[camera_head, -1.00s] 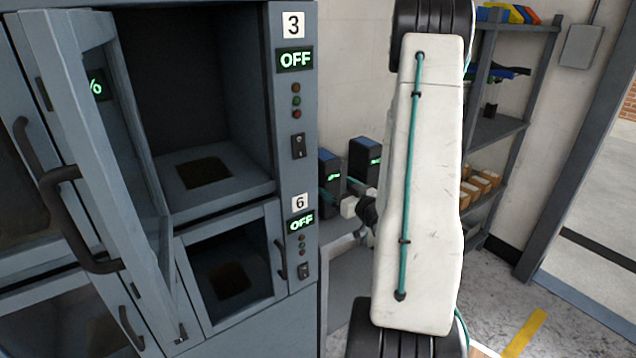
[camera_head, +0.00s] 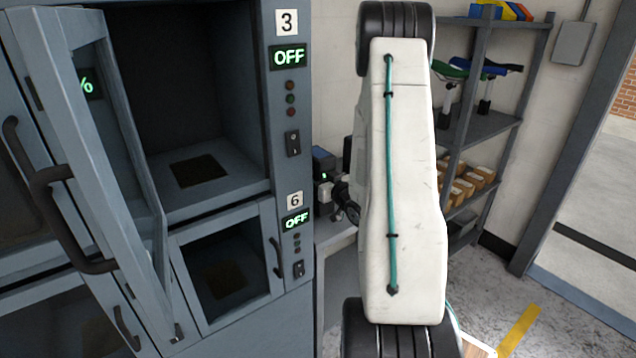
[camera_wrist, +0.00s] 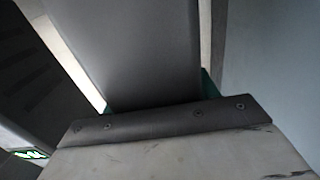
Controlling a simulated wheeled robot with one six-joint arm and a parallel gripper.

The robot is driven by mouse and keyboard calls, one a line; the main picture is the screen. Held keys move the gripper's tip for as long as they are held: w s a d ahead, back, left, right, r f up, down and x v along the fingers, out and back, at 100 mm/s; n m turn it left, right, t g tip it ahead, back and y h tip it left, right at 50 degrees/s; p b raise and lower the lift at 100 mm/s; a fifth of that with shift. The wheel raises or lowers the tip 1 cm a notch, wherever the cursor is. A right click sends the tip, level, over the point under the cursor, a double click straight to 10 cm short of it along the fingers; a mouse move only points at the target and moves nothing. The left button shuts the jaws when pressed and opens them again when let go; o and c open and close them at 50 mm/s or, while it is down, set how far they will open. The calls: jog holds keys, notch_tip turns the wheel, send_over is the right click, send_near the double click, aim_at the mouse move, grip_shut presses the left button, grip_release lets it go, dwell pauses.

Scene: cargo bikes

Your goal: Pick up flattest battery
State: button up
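A dark battery with a blue top (camera_head: 324,163) stands on the light bench right of the cabinet. Another dark battery (camera_head: 348,152) stands beside it, mostly hidden behind my arm. A small green mark shows on the nearer one, too small to read. The wrist view is filled by close grey and white surfaces, with a green display (camera_wrist: 30,154) at the lower left.
Cabinet bay 3 (camera_head: 200,172) is empty, its door (camera_head: 100,150) swung open toward me. Bay 6 (camera_head: 228,262) has its door shut. Both read OFF. A shelf rack (camera_head: 490,128) with boxes and bike saddles stands at right. Floor at the lower right is clear.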

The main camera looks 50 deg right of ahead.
jog(key=c, duration=1)
jog(key=shift+r, duration=0.1)
grip_shut()
